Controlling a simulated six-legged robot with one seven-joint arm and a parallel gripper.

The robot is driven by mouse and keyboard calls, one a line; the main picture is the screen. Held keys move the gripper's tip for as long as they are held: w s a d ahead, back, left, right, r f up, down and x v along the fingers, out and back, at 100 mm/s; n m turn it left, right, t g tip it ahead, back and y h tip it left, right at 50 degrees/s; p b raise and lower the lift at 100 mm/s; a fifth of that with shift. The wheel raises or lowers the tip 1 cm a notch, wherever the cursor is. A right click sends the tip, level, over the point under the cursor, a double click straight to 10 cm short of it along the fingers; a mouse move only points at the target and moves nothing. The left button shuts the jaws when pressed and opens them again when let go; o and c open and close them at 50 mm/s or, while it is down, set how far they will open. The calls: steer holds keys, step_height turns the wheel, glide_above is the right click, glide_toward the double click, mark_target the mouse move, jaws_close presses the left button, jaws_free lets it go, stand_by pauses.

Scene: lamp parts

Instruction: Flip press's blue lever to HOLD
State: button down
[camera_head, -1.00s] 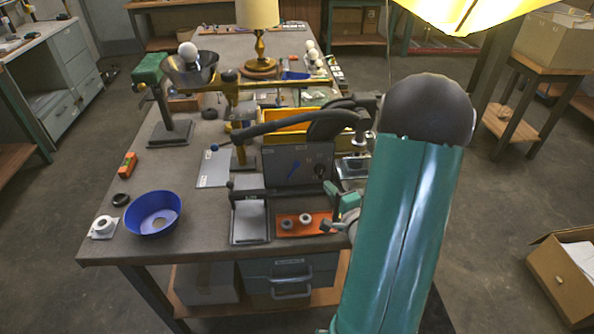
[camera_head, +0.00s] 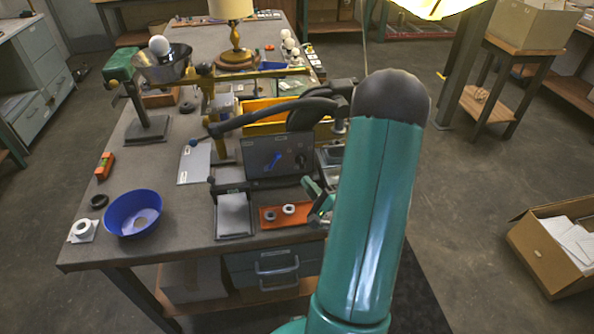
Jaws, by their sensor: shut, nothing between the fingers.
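The press (camera_head: 255,150) stands near the front right of the bench, a dark grey panel with a long black handle above it. The blue lever (camera_head: 272,163) is on the panel's face, slanting from lower left to upper right. The small labels around it are too small to read. My gripper (camera_head: 314,208) is to the right of and below the lever, near the right end of the orange tray. It is apart from the lever, shut and empty, and partly hidden by my teal arm.
An orange tray (camera_head: 262,216) with grey rings lies in front of the press, beside a grey plate (camera_head: 233,214). A blue bowl (camera_head: 113,219) stands at the front left. A yellow bin (camera_head: 262,128) is behind the press. The bench top between bowl and plate is clear.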

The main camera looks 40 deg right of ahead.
mark_target(284, 153)
steer(key=x, duration=0.9)
steer(key=shift+w, duration=0.3)
